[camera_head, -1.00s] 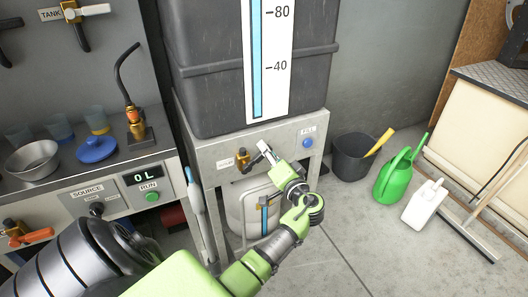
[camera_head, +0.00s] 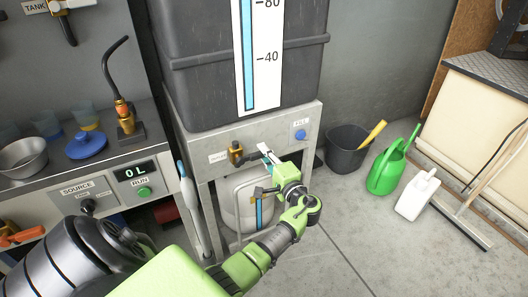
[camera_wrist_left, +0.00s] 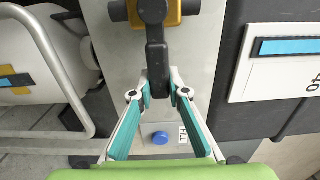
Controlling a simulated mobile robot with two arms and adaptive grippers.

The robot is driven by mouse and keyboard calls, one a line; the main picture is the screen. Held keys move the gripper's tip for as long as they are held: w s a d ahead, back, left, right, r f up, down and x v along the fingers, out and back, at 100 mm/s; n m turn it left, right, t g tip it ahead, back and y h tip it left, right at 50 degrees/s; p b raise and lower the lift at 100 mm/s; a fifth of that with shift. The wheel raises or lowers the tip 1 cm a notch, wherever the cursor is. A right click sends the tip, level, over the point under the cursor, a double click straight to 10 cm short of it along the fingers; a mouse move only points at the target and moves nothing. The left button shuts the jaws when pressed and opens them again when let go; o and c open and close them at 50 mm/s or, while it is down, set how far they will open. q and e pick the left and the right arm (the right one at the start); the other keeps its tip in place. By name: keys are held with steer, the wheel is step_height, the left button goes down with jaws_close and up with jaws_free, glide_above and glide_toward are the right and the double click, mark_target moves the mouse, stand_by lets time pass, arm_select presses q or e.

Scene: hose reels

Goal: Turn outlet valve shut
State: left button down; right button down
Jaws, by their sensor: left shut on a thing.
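The outlet valve (camera_head: 236,153) has a brass body on the grey stand panel below the dark tank. It also shows at the top of the left wrist view (camera_wrist_left: 172,12). Its black lever (camera_wrist_left: 156,45) runs down from the body in that view, and its end lies between my fingertips. My left gripper (camera_head: 267,153) is to the right of the valve body in the head view. In the wrist view, its teal-padded fingers (camera_wrist_left: 159,90) are shut on the lever end. The fingers partly hide the lever in the head view. My right gripper is not in view.
A blue FILL button (camera_head: 301,135) is on the same panel, right of my gripper. A white container (camera_head: 236,205) stands under the panel. A black bucket (camera_head: 347,148), green watering can (camera_head: 384,174) and white jug (camera_head: 417,194) stand to the right. The floor in front is clear.

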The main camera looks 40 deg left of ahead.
arm_select(q)
steer(key=shift+a, duration=0.1)
stand_by(0.3)
steer(key=c, duration=1.9)
jaws_free()
steer(key=v, duration=1.2)
steer(key=shift+f, duration=0.1)
